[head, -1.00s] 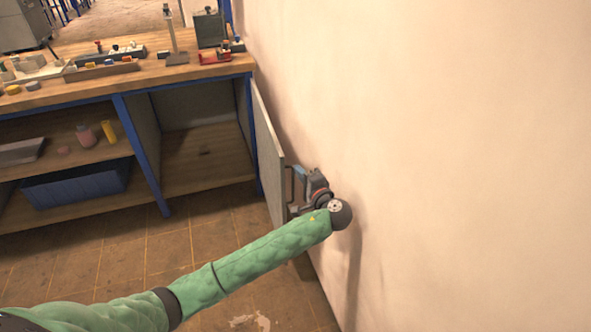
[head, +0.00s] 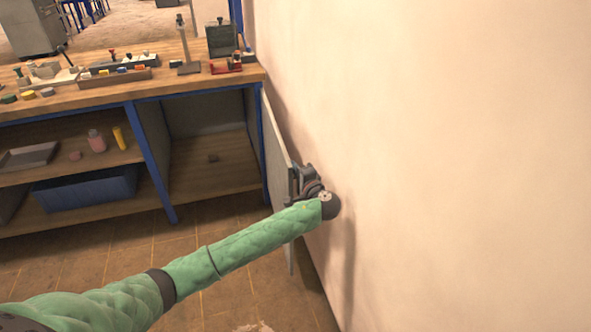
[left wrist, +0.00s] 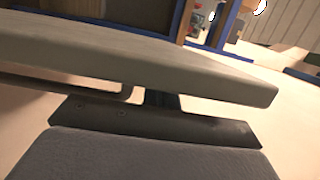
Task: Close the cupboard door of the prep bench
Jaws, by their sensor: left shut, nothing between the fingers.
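The prep bench (head: 190,87) has a wood top and blue frame. Its cupboard door (head: 277,155), a pale grey panel hinged on the right, stands wide open, projecting out along the wall. In the left wrist view the door (left wrist: 130,58) fills the upper part, with a bar handle (left wrist: 70,86) on the face toward the gripper. My left gripper (head: 298,178) is shut and empty, between the door and the wall, by the door's free edge. It shows in the left wrist view (left wrist: 155,128), close to the door; contact is unclear. My right gripper is out of view.
The cream wall (head: 430,150) runs close along the right, leaving a narrow gap behind the door. Open shelves with a blue bin (head: 85,190) are at left. The floor (head: 130,255) before the bench is clear.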

